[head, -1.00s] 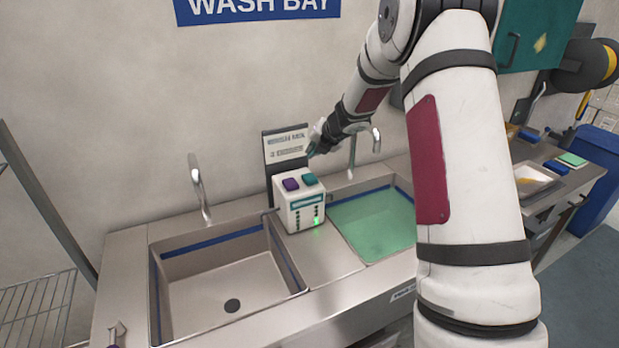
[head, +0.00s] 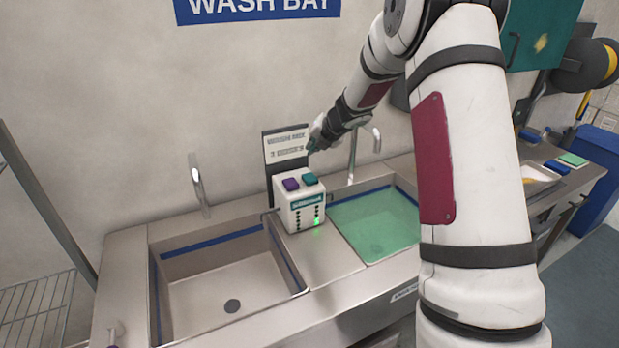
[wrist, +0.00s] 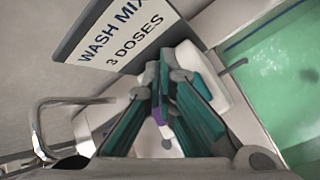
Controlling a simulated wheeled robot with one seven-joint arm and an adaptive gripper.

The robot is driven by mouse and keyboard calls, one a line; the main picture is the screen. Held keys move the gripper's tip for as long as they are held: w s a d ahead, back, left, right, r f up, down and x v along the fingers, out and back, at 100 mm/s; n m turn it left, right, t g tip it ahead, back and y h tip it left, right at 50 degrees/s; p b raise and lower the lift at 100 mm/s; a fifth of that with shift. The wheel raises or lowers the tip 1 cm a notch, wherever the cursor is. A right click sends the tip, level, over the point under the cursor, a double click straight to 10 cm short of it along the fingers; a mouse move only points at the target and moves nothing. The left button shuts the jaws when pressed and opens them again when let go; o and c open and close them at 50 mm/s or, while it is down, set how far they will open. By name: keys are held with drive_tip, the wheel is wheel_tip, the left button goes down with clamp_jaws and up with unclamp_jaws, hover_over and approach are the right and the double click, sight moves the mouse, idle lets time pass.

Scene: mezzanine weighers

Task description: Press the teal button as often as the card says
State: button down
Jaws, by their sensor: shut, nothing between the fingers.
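A white dispenser box (head: 301,216) stands on the steel counter between two sinks. On its top are a purple button (head: 291,184) at left and a teal button (head: 309,179) at right. A card (head: 286,149) stands behind it; in the wrist view the card (wrist: 120,42) reads "WASH MIX 3 DOSES". My gripper (head: 312,147) is shut and empty, above the teal button with a visible gap.
The left sink (head: 225,275) is empty; the right sink (head: 375,230) holds green liquid. Taps (head: 199,185) rise behind the sinks. A green light (head: 318,221) glows on the box's front. A tray (head: 540,178) lies on the counter at right.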

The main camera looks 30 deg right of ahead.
drive_tip(key=shift+r, duration=1.3)
drive_tip(key=b, duration=0.1)
hover_over(312, 176)
wheel_tip(312, 176, down, 5)
drive_tip(key=shift+s+d+r, duration=0.1)
drive_tip(key=shift+r, duration=0.1)
wheel_tip(312, 176, down, 3)
drive_tip(key=shift+f+b, duration=0.1)
drive_tip(key=shift+b, duration=1.1)
drive_tip(key=shift+f+b, duration=0.5)
drive_tip(key=shift+b, duration=0.05)
